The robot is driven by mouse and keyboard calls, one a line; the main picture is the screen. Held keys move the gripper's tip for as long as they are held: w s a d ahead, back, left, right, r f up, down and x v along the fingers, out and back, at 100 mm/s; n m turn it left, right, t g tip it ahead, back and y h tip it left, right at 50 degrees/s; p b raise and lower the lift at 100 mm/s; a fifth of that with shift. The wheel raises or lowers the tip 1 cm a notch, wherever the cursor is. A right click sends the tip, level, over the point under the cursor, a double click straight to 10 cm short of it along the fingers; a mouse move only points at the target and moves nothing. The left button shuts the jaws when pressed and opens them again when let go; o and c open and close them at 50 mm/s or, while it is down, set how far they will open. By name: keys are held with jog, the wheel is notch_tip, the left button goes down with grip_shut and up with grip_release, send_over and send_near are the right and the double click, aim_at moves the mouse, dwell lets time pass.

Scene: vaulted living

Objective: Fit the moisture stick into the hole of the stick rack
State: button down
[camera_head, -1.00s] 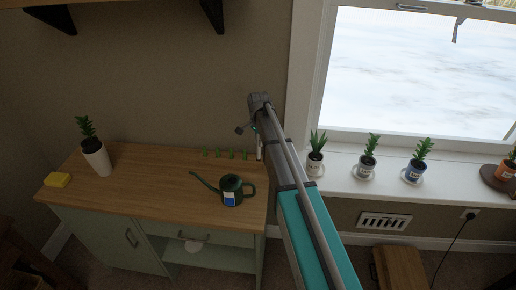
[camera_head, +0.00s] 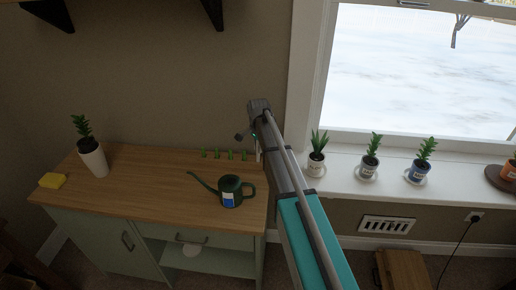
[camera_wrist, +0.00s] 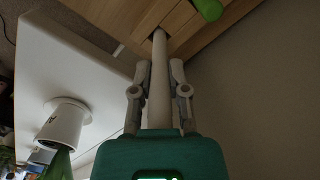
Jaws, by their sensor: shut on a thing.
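My gripper (camera_wrist: 159,80) is shut on the pale moisture stick (camera_wrist: 159,65), one finger on each side. The stick's far end meets a dark square hole in the light wooden stick rack (camera_wrist: 133,20); its tip is hidden there, and how deep it sits I cannot tell. A green stick top (camera_wrist: 208,8) shows beside it. In the head view my gripper (camera_head: 257,138) is at the back right of the cabinet, by the window frame. Several green stick tops (camera_head: 217,154) stand in a row to its left. The rack body is hard to make out there.
A dark green watering can (camera_head: 231,192) stands on the wooden cabinet top (camera_head: 145,185), in front of the row. A white pot (camera_head: 95,161) and a yellow sponge (camera_head: 52,180) are at the left. The windowsill (camera_head: 345,184) with potted plants is close on the right.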

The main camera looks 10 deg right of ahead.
jog(key=c, duration=0.6)
grip_release()
jog(key=shift+c, duration=0.2)
notch_tip(320, 180, up, 12)
jog(key=p, duration=1.2)
jog(key=shift+r, duration=0.15)
jog(key=s+n, duration=1.2)
jog(key=s, duration=1.7)
jog(key=shift+a+n, duration=0.15)
jog(key=shift+n, duration=0.15)
